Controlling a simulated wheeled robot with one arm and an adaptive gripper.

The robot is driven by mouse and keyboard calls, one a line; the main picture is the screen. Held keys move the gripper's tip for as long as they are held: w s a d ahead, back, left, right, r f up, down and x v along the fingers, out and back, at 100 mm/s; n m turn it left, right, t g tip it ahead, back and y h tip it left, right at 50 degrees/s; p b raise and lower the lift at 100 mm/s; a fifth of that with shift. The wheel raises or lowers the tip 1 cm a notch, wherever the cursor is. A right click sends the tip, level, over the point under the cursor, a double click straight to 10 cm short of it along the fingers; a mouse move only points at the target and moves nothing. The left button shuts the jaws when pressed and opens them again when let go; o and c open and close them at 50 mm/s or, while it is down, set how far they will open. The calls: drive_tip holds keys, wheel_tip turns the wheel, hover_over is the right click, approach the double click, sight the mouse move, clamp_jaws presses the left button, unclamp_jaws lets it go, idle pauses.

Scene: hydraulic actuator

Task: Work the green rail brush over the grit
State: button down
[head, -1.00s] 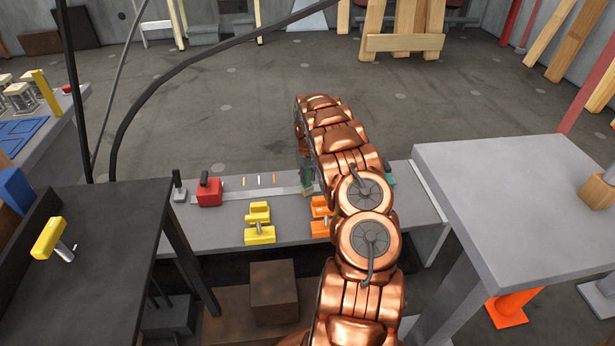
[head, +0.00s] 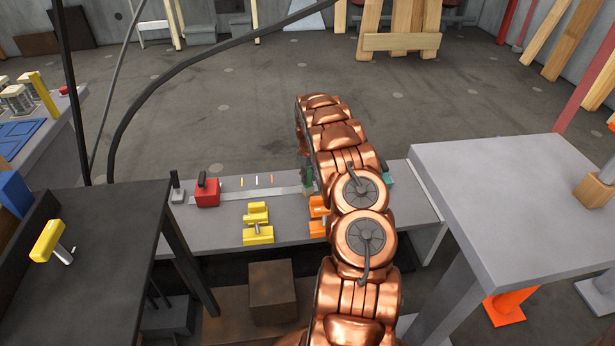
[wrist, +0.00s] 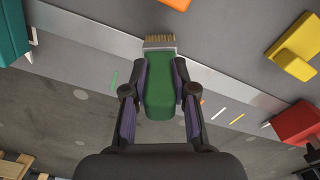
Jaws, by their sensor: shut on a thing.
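The green rail brush (wrist: 159,88) lies between the two fingers of my gripper (wrist: 159,66), which is shut on it. Its tan bristles (wrist: 159,38) point away from my gripper, over the pale metal strip (wrist: 85,35) of the bench. I cannot tell whether the bristles touch the strip. In the head view a small bit of green (head: 309,181) shows at the left edge of my arm; the rest of my gripper is hidden. I cannot make out the grit.
On the bench stand a red block (head: 206,194), a yellow fixture (head: 258,225) and an orange fixture (head: 317,208). A teal block (wrist: 13,35) is near the brush on the other side. A higher grey table (head: 520,180) is at right, a dark table (head: 90,240) at left.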

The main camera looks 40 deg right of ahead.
drive_tip(key=shift+w+a, duration=0.7)
drive_tip(key=shift+a, duration=0.2)
drive_tip(key=shift+r, duration=0.1)
drive_tip(key=shift+s+d, duration=0.1)
drive_tip(key=shift+s+d, duration=0.6)
drive_tip(key=shift+d, duration=0.25)
drive_tip(key=shift+w+a+p, duration=0.3)
drive_tip(key=shift+w+a, duration=0.4)
drive_tip(key=shift+a, duration=0.3)
drive_tip(key=shift+s+d, duration=0.1)
drive_tip(key=shift+d, duration=0.05)
